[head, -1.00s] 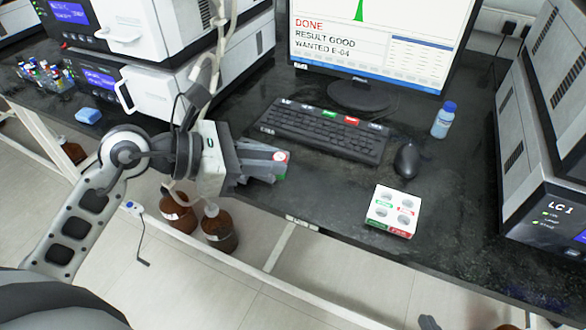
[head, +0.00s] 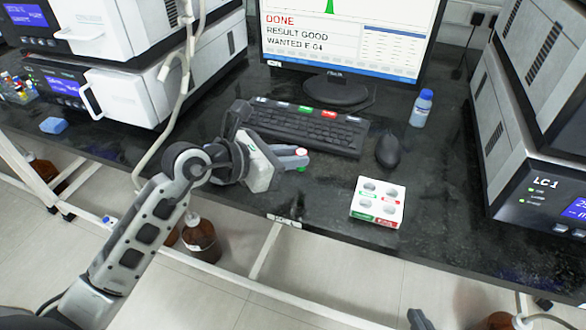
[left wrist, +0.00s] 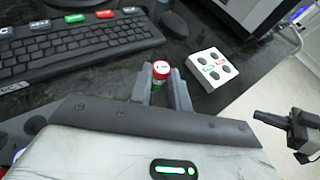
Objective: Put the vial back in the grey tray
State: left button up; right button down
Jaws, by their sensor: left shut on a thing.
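A small vial (left wrist: 161,71) with a red cap is held between the fingertips of my left gripper (left wrist: 162,92). Its red cap also shows at the fingertips in the head view (head: 301,152). The gripper is shut on it, over the bench in front of the keyboard. At the left edge of the left wrist view is part of a grey tray (left wrist: 12,142) with round holes and a red-topped item; my wrist hides most of it. Part of my right gripper (left wrist: 299,135) shows at the right of that view; its finger opening is unclear.
A white block (head: 376,203) with several round holes and red and green labels sits right of my left gripper. A keyboard (head: 305,128), mouse (head: 388,151) and blue-capped bottle (head: 421,109) lie beyond. Bare bench lies between gripper and block; the front edge is close.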

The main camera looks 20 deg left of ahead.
pick_arm(q)
jog(key=shift+w+d+f, duration=0.1)
jog(key=shift+w+f, duration=0.2)
jog(key=shift+f, duration=0.05)
notch_tip(320, 180, down, 2)
jog(key=shift+f+b, duration=0.25)
jog(key=shift+b, duration=0.05)
jog(key=shift+f, duration=0.3)
pick_arm(e)
jog(key=shift+w+r, duration=0.15)
jog(key=shift+r, duration=0.05)
pick_arm(q)
jog(key=shift+f, duration=0.1)
pick_arm(e)
jog(key=shift+f, duration=0.1)
pick_arm(q)
jog(key=o, duration=0.8)
jog(key=shift+o, duration=0.2)
